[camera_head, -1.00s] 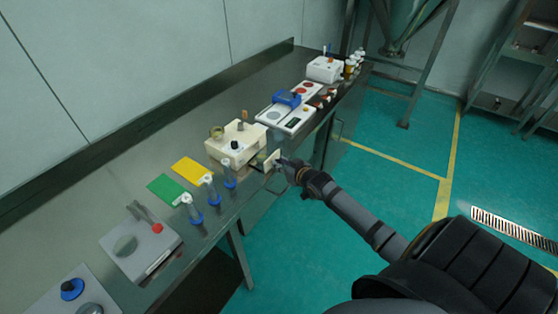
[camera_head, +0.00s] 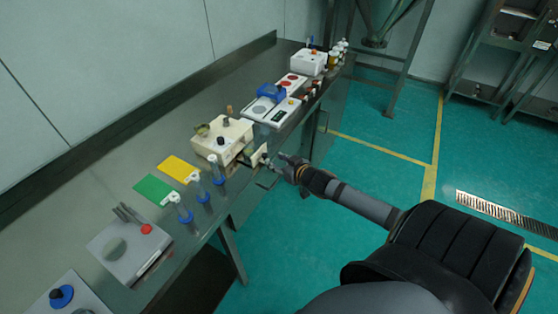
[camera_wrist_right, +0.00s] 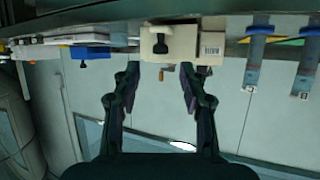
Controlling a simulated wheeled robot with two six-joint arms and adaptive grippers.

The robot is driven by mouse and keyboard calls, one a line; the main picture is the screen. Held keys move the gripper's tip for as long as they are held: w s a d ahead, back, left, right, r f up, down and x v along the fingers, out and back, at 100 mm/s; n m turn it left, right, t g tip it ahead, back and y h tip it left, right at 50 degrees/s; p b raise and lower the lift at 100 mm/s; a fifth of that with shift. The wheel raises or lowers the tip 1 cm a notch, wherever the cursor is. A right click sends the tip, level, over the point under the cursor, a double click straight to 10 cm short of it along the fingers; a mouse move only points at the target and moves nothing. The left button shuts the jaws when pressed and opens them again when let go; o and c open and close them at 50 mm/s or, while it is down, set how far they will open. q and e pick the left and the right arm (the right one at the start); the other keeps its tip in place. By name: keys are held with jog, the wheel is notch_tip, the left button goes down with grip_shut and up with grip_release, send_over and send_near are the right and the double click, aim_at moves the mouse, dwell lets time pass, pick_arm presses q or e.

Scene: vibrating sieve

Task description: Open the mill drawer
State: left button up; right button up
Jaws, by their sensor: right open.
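The mill (camera_head: 222,140) is a cream box with a dark knob on top, standing at the table's front edge. Its drawer (camera_head: 259,153) stands pulled out toward the floor side, with a gap between its front plate and the mill body. In the right wrist view, the drawer front (camera_wrist_right: 151,36) bears a dark handle (camera_wrist_right: 160,45). My right gripper (camera_head: 274,160) is open in front of the drawer front. In the right wrist view, its fingers (camera_wrist_right: 158,80) are spread apart, with the handle beyond their tips and nothing held. My left gripper is not in view.
Blue-based tubes (camera_head: 199,188) stand left of the mill beside green (camera_head: 153,188) and yellow cards. A grey device (camera_head: 128,245) sits nearer. A white device (camera_head: 270,108) with a blue part stands beyond the mill. The floor (camera_head: 300,240) right of the table is open.

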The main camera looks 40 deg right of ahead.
jog(key=shift+v, duration=0.85)
jog(key=s+d+f+g+h, duration=0.1)
jog(key=s+d+f, duration=0.15)
jog(key=f, duration=0.35)
jog(key=s+d+f+m+g+h, duration=0.1)
jog(key=s+d+f, duration=0.15)
jog(key=f, duration=0.35)
jog(key=s+d+f+g+h, duration=0.1)
jog(key=s+d+f, duration=0.1)
jog(key=d+f, duration=0.25)
jog(key=s+f+g, duration=0.3)
jog(key=s+f, duration=0.6)
jog(key=f, duration=0.4)
jog(key=s+a+f+g, duration=0.2)
jog(key=s+a+f, duration=0.4)
jog(key=s, duration=0.2)
jog(key=s+a+f+n+g+y, duration=0.1)
jog(key=s+a+f+g, duration=0.1)
jog(key=s+a+f, duration=0.4)
jog(key=s+a+f+g+y, duration=0.1)
jog(key=s+a+f+g, duration=0.1)
jog(key=s+a+f, duration=0.4)
jog(key=s, duration=0.5)
jog(key=shift+s, duration=0.15)
